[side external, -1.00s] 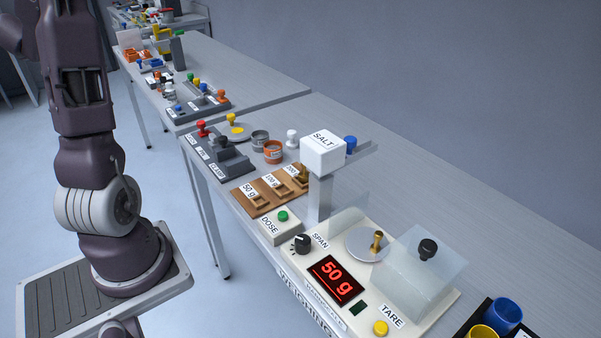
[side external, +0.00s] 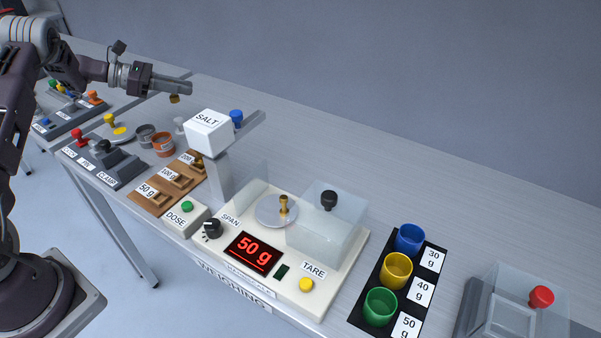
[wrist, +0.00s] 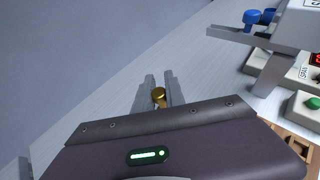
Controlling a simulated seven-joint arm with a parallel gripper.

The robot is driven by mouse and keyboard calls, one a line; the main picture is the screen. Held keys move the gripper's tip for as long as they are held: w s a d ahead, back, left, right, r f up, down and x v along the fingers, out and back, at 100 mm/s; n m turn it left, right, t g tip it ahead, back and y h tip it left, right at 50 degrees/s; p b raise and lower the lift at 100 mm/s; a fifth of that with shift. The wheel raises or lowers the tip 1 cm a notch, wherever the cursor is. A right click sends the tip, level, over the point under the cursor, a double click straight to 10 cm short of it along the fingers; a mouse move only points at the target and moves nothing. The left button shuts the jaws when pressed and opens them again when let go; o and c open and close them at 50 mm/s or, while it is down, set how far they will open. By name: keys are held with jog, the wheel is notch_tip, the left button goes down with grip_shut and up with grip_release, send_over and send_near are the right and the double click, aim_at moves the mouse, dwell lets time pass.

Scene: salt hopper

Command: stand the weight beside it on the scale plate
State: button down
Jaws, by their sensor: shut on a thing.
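My gripper (side external: 182,88) is at the upper left of the side view, above the back of the table and left of the salt hopper. It is shut on a small brass weight (side external: 174,98), which shows between the fingers in the wrist view (wrist: 159,96). The scale plate (side external: 270,213) is a round grey disc, well to the right of my gripper. Another brass weight (side external: 283,205) stands upright on it. The red display (side external: 254,252) reads 50 g. The wooden rack (side external: 152,207) has slots labelled 50 g, 100 g and 200 g; brass shows at the 200 g slot.
The white SALT hopper (side external: 208,131) on its column stands between my gripper and the plate. A clear cover with a black knob (side external: 329,200) stands right of the plate. Blue, yellow and green cups (side external: 396,271) stand farther right. Table behind the scale is clear.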

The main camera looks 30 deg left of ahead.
jog(key=d+f+m+g+h, duration=0.2)
jog(key=d+f+m+g, duration=0.1)
jog(key=d, duration=0.5)
jog(key=d+f+m+g+h, duration=0.2)
jog(key=d+f+m+g, duration=0.15)
jog(key=d, duration=0.45)
send_over(280, 169)
jog(key=s+a, duration=0.1)
jog(key=a, duration=0.3)
jog(key=shift+m+g, duration=0.25)
notch_tip(280, 169, down, 4)
jog(key=x, duration=0.2)
jog(key=f+x, duration=0.1)
jog(key=x, duration=0.2)
jog(key=shift+a, duration=0.15)
jog(key=c, duration=1.4)
grip_release()
jog(key=shift+f, duration=0.15)
jog(key=shift+o, duration=0.5)
jog(key=v, duration=1.2)
jog(key=shift+s+a, duration=0.1)
